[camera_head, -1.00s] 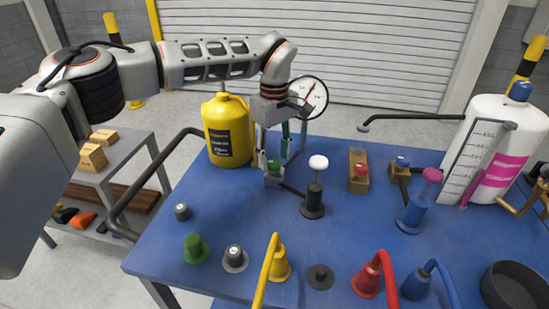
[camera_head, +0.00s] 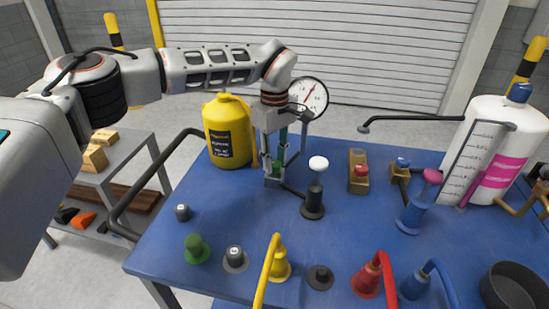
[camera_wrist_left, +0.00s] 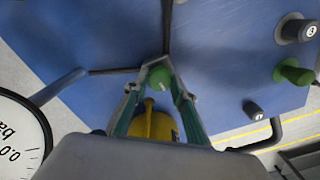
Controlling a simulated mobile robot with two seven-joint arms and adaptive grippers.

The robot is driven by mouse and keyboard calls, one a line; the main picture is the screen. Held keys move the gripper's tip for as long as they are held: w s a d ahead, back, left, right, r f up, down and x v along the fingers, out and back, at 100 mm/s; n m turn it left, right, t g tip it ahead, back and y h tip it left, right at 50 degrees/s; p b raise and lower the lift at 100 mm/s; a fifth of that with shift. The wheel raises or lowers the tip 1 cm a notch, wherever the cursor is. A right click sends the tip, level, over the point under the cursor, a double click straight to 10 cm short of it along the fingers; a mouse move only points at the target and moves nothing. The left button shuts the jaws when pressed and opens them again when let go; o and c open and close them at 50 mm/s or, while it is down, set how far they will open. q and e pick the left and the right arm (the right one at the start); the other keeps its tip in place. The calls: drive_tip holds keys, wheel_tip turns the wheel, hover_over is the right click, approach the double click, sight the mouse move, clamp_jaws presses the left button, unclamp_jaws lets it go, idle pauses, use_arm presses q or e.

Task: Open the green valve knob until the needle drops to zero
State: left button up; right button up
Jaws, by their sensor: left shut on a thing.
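The green valve knob (camera_head: 277,166) sits at the back left of the blue table, on a small grey valve body. My left gripper (camera_head: 273,172) points down with its fingers around the knob and shut on it. In the left wrist view the knob (camera_wrist_left: 160,77) shows between the two fingertips. The round white pressure gauge (camera_head: 311,97) stands behind the gripper, its left edge partly covered by my wrist. Its red needle slants up to the right; the reading is too small to tell. In the left wrist view only part of the gauge dial (camera_wrist_left: 18,140) shows. My right gripper is not in view.
A yellow jug (camera_head: 228,132) stands close left of the gripper. A green knob (camera_head: 196,248), yellow lever (camera_head: 279,262) and red lever (camera_head: 366,280) line the front. A white tank (camera_head: 490,135) is at right.

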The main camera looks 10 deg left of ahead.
use_arm(q)
drive_tip(key=n+p, duration=0.2)
drive_tip(key=n, duration=0.1)
drive_tip(key=shift+r+n+p, duration=0.15)
drive_tip(key=shift+n+p, duration=0.15)
drive_tip(key=shift+p, duration=0.05)
drive_tip(key=n+p, duration=0.1)
drive_tip(key=n, duration=0.1)
drive_tip(key=shift+n, duration=0.4)
drive_tip(key=shift+n+p, duration=0.35)
drive_tip(key=shift+n, duration=0.55)
drive_tip(key=n, duration=0.2)
drive_tip(key=shift+n, duration=0.3)
drive_tip(key=n, duration=0.3)
drive_tip(key=shift+n, duration=1)
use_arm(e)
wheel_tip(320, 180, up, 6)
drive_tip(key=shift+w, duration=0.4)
use_arm(q)
drive_tip(key=shift+n, duration=0.3)
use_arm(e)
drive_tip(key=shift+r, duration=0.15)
use_arm(q)
drive_tip(key=o, duration=1.1)
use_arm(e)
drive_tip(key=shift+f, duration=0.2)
